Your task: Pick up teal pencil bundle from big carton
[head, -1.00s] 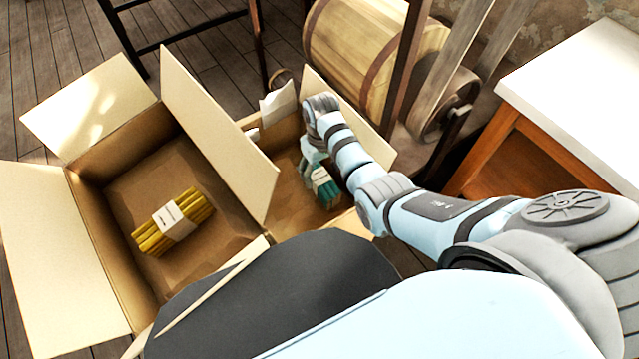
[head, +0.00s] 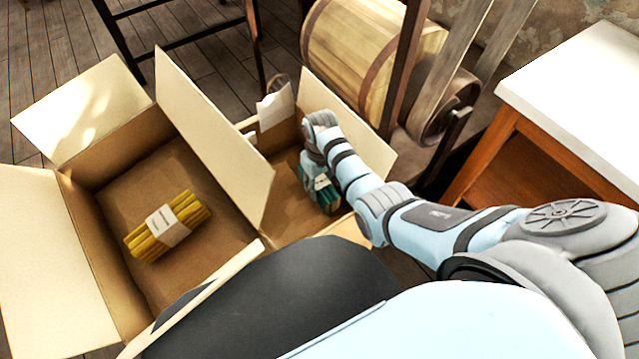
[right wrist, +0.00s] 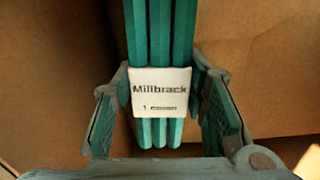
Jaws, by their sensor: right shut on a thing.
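The teal pencil bundle (head: 328,194) is in the right-hand carton (head: 290,212), which looks smaller than the left one. In the right wrist view the bundle (right wrist: 158,38) has a white paper band marked "Millbrack". My right gripper (right wrist: 160,90) is shut on the bundle, with one finger on each side at the band. In the head view this gripper (head: 314,174) reaches down into the carton, and the arm partly covers the bundle. I cannot tell whether the bundle touches the carton floor. My left gripper is not in view.
The left, larger carton (head: 98,228) has open flaps and holds a yellow pencil bundle (head: 166,226). A raised flap (head: 215,140) stands between the cartons. A wooden barrel (head: 370,50) is behind. A white-topped table (head: 580,85) stands at the right.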

